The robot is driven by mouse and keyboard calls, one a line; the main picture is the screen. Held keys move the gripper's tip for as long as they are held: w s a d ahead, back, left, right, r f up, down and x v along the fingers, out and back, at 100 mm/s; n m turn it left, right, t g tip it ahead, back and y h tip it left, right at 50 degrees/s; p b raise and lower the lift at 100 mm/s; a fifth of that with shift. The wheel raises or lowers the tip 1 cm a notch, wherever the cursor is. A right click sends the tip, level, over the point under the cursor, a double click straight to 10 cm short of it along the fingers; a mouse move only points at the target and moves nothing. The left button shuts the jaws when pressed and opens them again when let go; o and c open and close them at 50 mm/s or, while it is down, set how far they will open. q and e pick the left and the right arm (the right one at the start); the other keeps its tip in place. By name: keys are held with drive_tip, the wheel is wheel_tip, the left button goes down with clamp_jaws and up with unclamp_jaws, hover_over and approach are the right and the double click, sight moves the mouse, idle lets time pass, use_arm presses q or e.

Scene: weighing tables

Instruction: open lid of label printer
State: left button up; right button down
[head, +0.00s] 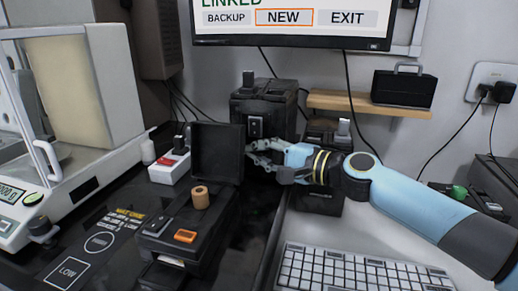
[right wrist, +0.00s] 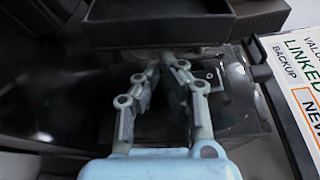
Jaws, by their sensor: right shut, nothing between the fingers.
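The black label printer (head: 205,235) stands on the dark table in the head view, with a brown roll (head: 200,197) and an orange button on top. Its lid (head: 216,152) is raised and stands upright at the back of the printer, hollow side to the front. My right gripper (head: 250,156) is shut and empty, close to the lid's right edge; I cannot tell whether it touches. In the right wrist view its fingertips (right wrist: 168,62) come together below a dark edged part that looks like the lid (right wrist: 185,32). My left gripper is not clearly seen.
A balance with a glass chamber (head: 70,95) stands on the left. A red and white box (head: 170,168) sits behind the printer. A dark device (head: 265,105) stands behind the gripper. A keyboard (head: 355,270) lies in front, below my right arm. A monitor (head: 290,40) hangs above.

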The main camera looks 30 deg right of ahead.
use_arm(q)
wheel_tip(320, 180, down, 6)
drive_tip(key=s+b, duration=0.1)
drive_tip(key=b, duration=0.4)
drive_tip(key=shift+s+b, duration=0.35)
drive_tip(key=shift+b, duration=0.05)
use_arm(e)
drive_tip(key=r+n, duration=0.1)
drive_tip(key=n, duration=0.1)
drive_tip(key=s+a+r+n+t, duration=0.1)
drive_tip(key=shift+s+a+n, duration=0.15)
drive_tip(key=shift+a+n, duration=0.05)
drive_tip(key=shift+n, duration=0.2)
use_arm(q)
drive_tip(key=shift+a+r, duration=0.1)
drive_tip(key=shift+r, duration=0.05)
use_arm(e)
wheel_tip(320, 180, up, 10)
